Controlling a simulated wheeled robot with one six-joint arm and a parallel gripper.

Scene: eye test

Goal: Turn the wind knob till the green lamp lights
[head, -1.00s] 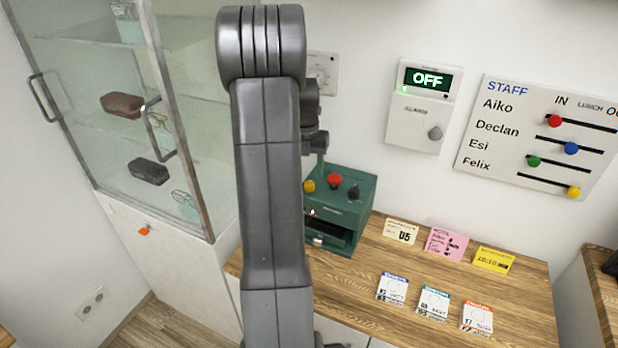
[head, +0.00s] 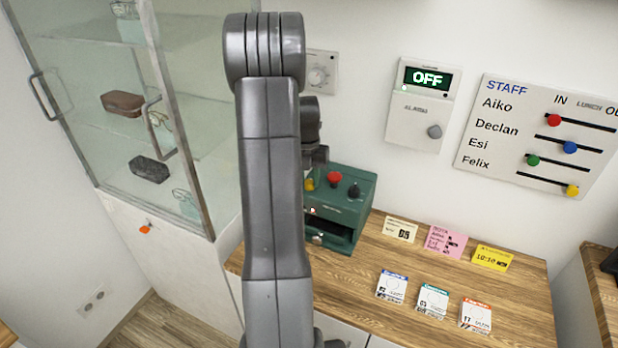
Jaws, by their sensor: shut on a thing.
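A green box (head: 350,215) stands at the left end of the wooden counter. On its top are a yellow knob (head: 309,185), a red mushroom-shaped button (head: 334,177) and a black knob (head: 354,191). The labels are too small to read, so I cannot tell which is the wind knob. My gripper (head: 316,170), partly hidden by my arm, is low over the box's left side. It looks shut on the yellow knob; the contact is not clear. A small lamp (head: 312,210) on the front looks pale reddish. I make out no lit green lamp on the box.
A white dial (head: 318,73) is on the wall behind my arm. Cards (head: 431,300) and notes (head: 446,241) lie on the counter (head: 360,300). A glass cabinet (head: 190,110) stands left.

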